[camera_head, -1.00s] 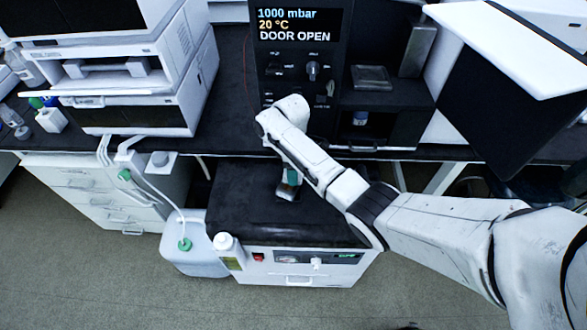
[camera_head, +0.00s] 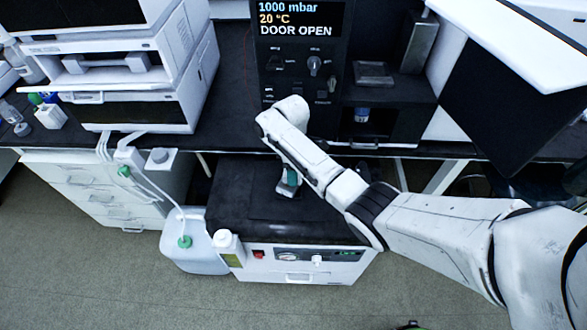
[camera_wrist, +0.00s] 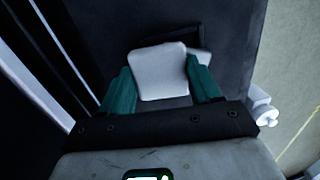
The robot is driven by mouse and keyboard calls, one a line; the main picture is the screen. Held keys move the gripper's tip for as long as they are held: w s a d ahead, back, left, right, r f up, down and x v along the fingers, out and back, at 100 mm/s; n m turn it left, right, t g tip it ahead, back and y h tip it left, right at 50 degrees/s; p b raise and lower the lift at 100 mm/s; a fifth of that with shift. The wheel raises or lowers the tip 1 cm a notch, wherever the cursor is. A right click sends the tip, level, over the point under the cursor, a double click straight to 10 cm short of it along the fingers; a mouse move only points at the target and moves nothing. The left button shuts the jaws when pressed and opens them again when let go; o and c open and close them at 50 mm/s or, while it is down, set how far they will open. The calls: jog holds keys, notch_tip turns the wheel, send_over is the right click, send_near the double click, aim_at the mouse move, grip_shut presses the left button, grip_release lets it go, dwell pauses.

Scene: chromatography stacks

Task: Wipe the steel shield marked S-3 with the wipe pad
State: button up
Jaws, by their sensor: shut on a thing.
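My gripper (camera_head: 289,179) hangs low over the black top of the low white cabinet (camera_head: 268,205). In the wrist view, its green fingers (camera_wrist: 160,78) are shut on the wipe pad (camera_wrist: 161,68), a white, rounded square block. A second pale piece (camera_wrist: 201,58) shows partly behind the pad. I cannot tell whether the pad touches the cabinet top. A grey metal plate (camera_head: 373,73) lies on the dark unit at right, and an upright steel piece (camera_head: 418,45) stands beside it. I can read no S-3 mark on either.
The dark instrument (camera_head: 301,60) reads DOOR OPEN. A white stacked instrument (camera_head: 130,75) stands at left on the bench. A jug with tubing (camera_head: 193,242) and a white bottle (camera_head: 227,245) stand by the low cabinet. Grey floor (camera_head: 75,285) is clear in front.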

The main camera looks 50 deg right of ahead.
aim_at(288, 187)
jog(key=shift+s+a+r+p, duration=0.15)
jog(key=shift+a+r+p, duration=0.1)
jog(key=shift+a+p, duration=0.25)
jog(key=shift+s+a+r+p, duration=0.15)
jog(key=shift+a+r+p, duration=0.05)
jog(key=shift+a+p, duration=0.3)
jog(key=shift+s+a+r+p, duration=0.1)
jog(key=shift+s+a+p, duration=0.15)
jog(key=shift+a+p, duration=0.45)
jog(key=shift+s+a+p, duration=0.2)
jog(key=shift+a+p, duration=0.35)
jog(key=shift+a, duration=0.2)
jog(key=shift+s+a, duration=0.1)
jog(key=shift+a, duration=0.2)
jog(key=shift+d+f, duration=0.1)
jog(key=shift+f, duration=0.2)
jog(key=shift+w+d+f+b, duration=0.2)
jog(key=shift+d+b, duration=0.4)
jog(key=shift+d, duration=0.1)
jog(key=shift+c, duration=0.5)
jog(key=shift+w+d+f+b, duration=0.15)
jog(key=shift+w+d+b, duration=0.1)
jog(key=shift+d+b, duration=0.5)
jog(key=shift+w+d+f+b, duration=0.1)
jog(key=shift+w+d+b, duration=0.15)
jog(key=shift+d, duration=0.8)
jog(key=shift+w+d+r, duration=0.1)
jog(key=shift+d, duration=0.2)
jog(key=shift+r, duration=0.1)
